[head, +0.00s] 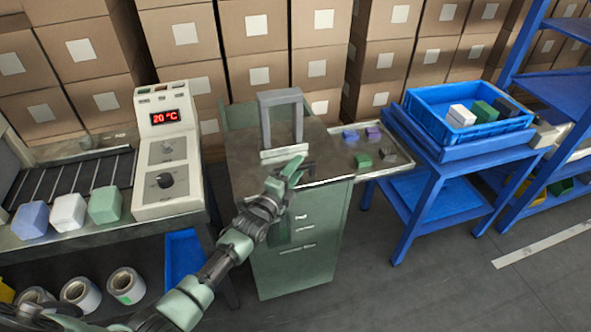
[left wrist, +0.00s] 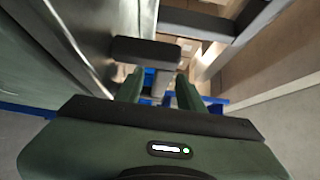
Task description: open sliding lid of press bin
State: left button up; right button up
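The press bin appears to be the green cabinet (head: 300,262) with a worn metal top (head: 250,165) in the middle of the head view. A grey upright arch (head: 264,118) stands on the top, with a pale bar at its foot. I cannot tell where the sliding lid's edges are. My left gripper (head: 298,166) is at the top's front right part, beside a small dark handle (head: 308,168). In the left wrist view, the two green fingers (left wrist: 158,88) are apart, with a dark bar (left wrist: 146,50) just ahead of their tips. Contact is unclear. My right gripper is out of view.
A machine with a red 20 °C display (head: 166,117) and coloured blocks stands left. A metal side tray (head: 373,136) with small blocks adjoins the cabinet. A blue crate (head: 470,140) sits on a blue table at right. Stacked cartons fill the back.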

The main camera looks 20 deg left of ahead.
pick_arm(q)
jog(key=shift+c, duration=0.4)
grip_shut()
dwell(0.9)
